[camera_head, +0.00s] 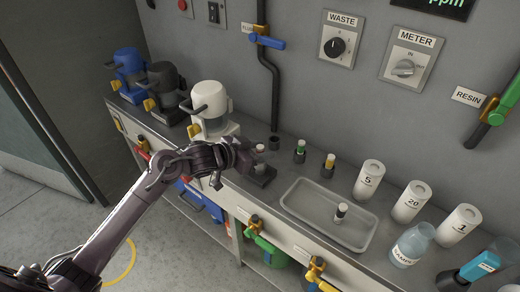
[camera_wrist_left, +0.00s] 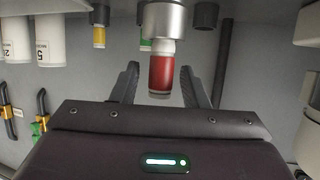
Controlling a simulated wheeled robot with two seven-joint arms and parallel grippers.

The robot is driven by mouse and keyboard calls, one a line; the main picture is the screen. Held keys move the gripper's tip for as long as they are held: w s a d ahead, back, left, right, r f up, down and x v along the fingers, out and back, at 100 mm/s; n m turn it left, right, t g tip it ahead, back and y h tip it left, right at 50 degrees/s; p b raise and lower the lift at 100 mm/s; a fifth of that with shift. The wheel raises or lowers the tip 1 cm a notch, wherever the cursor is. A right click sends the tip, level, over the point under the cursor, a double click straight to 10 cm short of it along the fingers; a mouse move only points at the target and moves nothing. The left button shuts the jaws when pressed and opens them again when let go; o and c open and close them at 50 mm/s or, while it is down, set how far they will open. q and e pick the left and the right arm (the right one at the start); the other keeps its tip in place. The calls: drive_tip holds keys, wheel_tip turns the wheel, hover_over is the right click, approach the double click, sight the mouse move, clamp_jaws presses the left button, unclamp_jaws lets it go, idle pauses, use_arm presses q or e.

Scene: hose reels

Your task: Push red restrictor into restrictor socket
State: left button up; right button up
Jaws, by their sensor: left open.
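My left gripper (camera_head: 261,168) is low over the counter, with its fingers pointing away from me. In the left wrist view, which looks upside down, the red restrictor (camera_wrist_left: 162,72) has a red band and a pale collar. Its other end meets a grey metallic cylinder (camera_wrist_left: 163,19), which looks like the restrictor socket. How deep it sits there I cannot tell. The open fingers stand on either side of the red restrictor, with a gap showing at each side. In the head view the gripper mostly hides it; only a small pale and reddish top (camera_head: 259,148) shows. My right gripper is not in view.
A dark empty holder (camera_head: 274,143), a green restrictor (camera_head: 300,150) and a yellow restrictor (camera_head: 328,164) stand to the right. A tray (camera_head: 296,209) holds a black-and-white piece (camera_head: 342,211). A white jug-like unit (camera_head: 210,101) is close on the left; numbered white bottles (camera_head: 368,179) stand right.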

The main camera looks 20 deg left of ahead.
use_arm(q)
drive_tip(key=shift+r, duration=0.1)
drive_tip(key=shift+s+a+r, duration=0.15)
drive_tip(key=v, duration=1.1)
drive_tip(key=shift+s+r, duration=0.2)
drive_tip(key=shift+s, duration=0.05)
drive_tip(key=shift+a+f, duration=0.1)
drive_tip(key=shift+a, duration=0.05)
